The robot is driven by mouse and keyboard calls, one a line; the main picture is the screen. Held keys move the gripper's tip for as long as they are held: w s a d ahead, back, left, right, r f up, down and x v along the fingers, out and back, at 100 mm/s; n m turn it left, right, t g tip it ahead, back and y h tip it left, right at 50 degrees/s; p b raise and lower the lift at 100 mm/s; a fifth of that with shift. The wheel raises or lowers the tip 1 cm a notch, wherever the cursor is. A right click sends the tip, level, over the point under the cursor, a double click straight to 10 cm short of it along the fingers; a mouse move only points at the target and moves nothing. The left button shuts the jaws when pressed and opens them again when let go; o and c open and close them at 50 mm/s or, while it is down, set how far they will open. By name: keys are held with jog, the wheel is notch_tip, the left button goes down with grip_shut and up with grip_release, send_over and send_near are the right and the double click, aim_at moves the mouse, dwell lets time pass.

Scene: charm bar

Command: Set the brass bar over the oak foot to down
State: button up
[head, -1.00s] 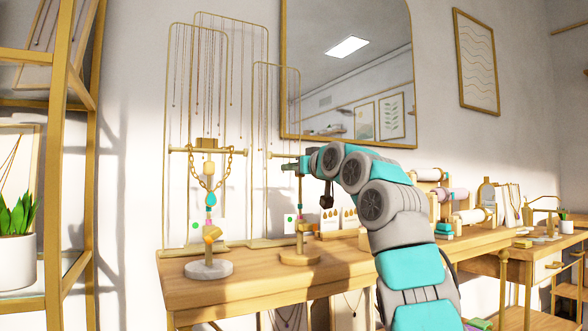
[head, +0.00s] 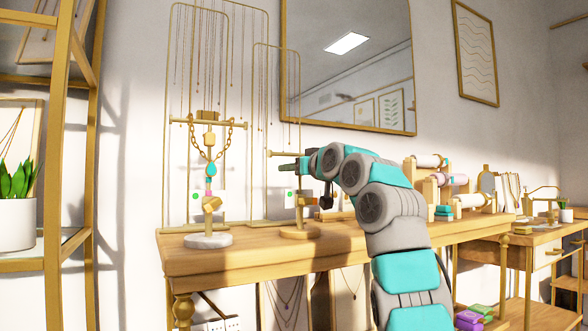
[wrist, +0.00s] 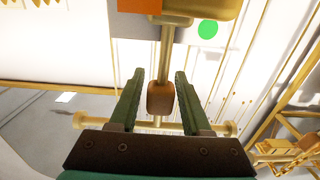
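The brass bar (head: 282,154) sits across a thin post above the round oak foot (head: 300,232). My gripper (head: 303,168) is at this post, just right of the bar's visible part, and my arm hides the bar's right end. In the wrist view the bar (wrist: 84,121) crosses just beyond my palm, its middle partly hidden. My gripper (wrist: 158,75) is open there, one finger each side of the post and of a brown lump (wrist: 160,98). I see small gaps beside the lump. Whether my palm touches the bar, I cannot tell.
Left of it a similar stand with a marble foot (head: 208,240) carries a chain (head: 197,142) on its higher bar. Tall brass necklace racks (head: 169,90) stand behind. Spools (head: 472,200) stand to the right. A shelf unit (head: 55,230) is at far left.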

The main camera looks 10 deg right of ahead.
jog(key=shift+o, duration=0.7)
jog(key=shift+s, duration=0.1)
jog(key=shift+b+v, duration=1.1)
jog(key=shift+v, duration=2.7)
jog(key=shift+s+r, duration=0.1)
